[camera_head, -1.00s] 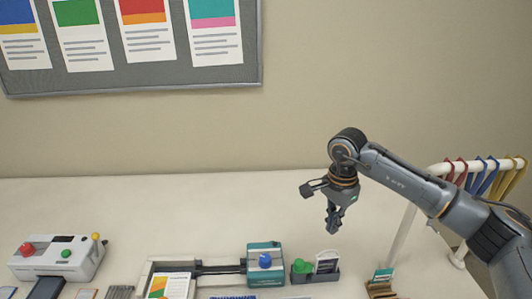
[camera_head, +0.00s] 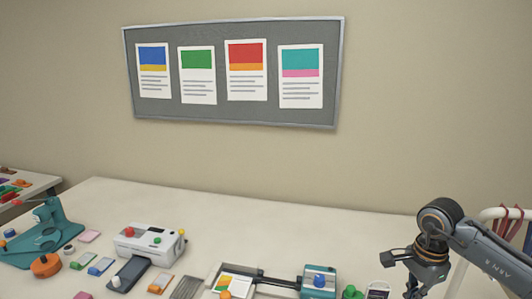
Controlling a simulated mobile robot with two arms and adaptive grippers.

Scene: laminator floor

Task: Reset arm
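My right arm (camera_head: 490,252) comes in from the right edge. Its gripper (camera_head: 418,290) points down over the right part of the white table (camera_head: 340,225). The fingertips are cut off by the bottom edge, so whether they are open or shut does not show. No held object shows. My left arm and gripper are not in view.
On the table stand a teal press (camera_head: 45,235), a white laminator (camera_head: 148,244), small coloured cards, a trimmer with a teal block (camera_head: 319,280) and a green-knobbed holder (camera_head: 352,292). A white rail (camera_head: 500,213) stands right. A board (camera_head: 232,110) hangs behind.

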